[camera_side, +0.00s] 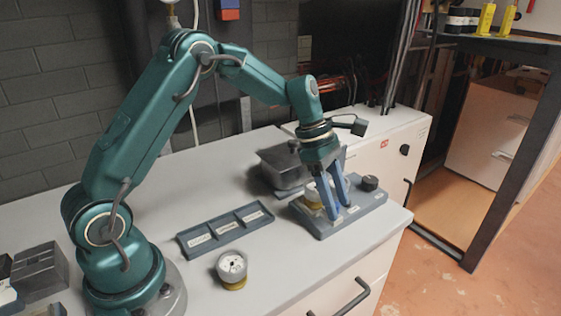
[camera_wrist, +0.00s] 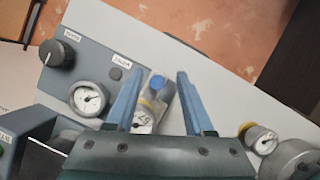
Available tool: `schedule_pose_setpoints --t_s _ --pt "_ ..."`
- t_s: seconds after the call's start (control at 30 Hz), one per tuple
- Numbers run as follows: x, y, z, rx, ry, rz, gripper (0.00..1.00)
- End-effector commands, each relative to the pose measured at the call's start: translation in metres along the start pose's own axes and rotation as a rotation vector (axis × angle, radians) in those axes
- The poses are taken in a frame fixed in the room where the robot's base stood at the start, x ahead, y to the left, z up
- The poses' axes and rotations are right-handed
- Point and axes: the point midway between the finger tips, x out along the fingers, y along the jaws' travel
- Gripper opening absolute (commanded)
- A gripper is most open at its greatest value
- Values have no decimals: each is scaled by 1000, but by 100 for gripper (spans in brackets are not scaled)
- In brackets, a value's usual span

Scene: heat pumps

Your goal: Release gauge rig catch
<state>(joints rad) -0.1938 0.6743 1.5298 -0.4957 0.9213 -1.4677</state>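The gauge rig is a blue-grey base (camera_side: 322,229) with small white labels on the grey worktop. My gripper (camera_side: 340,208) points down over it, its two blue fingers apart. In the wrist view my gripper (camera_wrist: 160,73) is open, with a blue-capped part (camera_wrist: 157,83) between the fingers and gaps on both sides. A yellow-ringed gauge (camera_wrist: 143,119) shows below that part, partly hidden by my gripper. A white-faced gauge (camera_wrist: 88,98), a black knob (camera_wrist: 55,53) and a small dark button (camera_wrist: 115,73) beside a label sit on the rig. I cannot tell which part is the catch.
A blue-grey tray (camera_side: 203,240) with three labelled compartments lies left of the rig. A loose gauge with a yellow base (camera_side: 232,268) stands in front of it. A grey box (camera_side: 280,170) stands behind the rig. The worktop's front edge is close to the rig.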

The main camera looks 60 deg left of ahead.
Motion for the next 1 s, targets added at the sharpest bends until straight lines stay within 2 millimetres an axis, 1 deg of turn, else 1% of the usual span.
schedule_pose_setpoints --t_s 0.17,0.23,0.5,0.6,0.7,0.93,1.0 --pt "-1 1 -1 -1 2 2 53" --pt "-5 1 -1 0 1 4 53" --pt "-40 1 0 0 0 5 53" --pt "-48 1 0 0 0 4 53" --pt "-52 0 0 -1 1 2 53" --pt "-51 0 0 0 1 1 53" --pt "-53 0 3 9 0 6 53"
